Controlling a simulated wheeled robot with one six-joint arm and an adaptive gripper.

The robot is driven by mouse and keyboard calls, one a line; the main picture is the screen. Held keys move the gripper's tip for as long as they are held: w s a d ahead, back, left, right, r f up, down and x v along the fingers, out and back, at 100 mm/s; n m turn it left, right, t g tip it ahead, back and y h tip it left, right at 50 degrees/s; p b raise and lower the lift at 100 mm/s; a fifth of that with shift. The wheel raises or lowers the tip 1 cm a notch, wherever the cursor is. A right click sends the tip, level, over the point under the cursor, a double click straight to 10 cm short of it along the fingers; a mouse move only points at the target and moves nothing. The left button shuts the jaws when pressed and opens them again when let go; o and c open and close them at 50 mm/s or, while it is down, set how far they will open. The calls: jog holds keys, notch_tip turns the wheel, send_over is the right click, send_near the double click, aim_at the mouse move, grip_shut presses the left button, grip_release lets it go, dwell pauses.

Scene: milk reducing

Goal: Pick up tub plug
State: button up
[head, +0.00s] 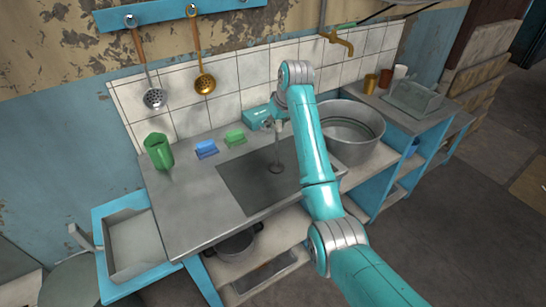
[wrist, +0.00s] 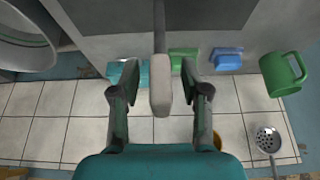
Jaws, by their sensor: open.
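The tub plug appears to be the upright rod with a pale handle (wrist: 161,85), whose thin shaft shows below my gripper in the head view (head: 277,150). Its round dark base (head: 276,167) rests on the dark sink panel (head: 240,187). My gripper (head: 277,127) is at the top of the rod. In the wrist view my gripper (wrist: 160,75) is open, one finger on each side of the pale handle, with gaps visible on both sides. The fingers are small and partly hidden by my arm in the head view.
A teal box (head: 254,118), green block (head: 235,137), blue block (head: 206,149) and green mug (head: 158,151) stand along the back of the counter (head: 190,210). A large metal tub (head: 355,150) stands to the right. Ladles (head: 152,97) hang on the tiled wall.

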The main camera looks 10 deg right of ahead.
grip_shut()
dwell(0.3)
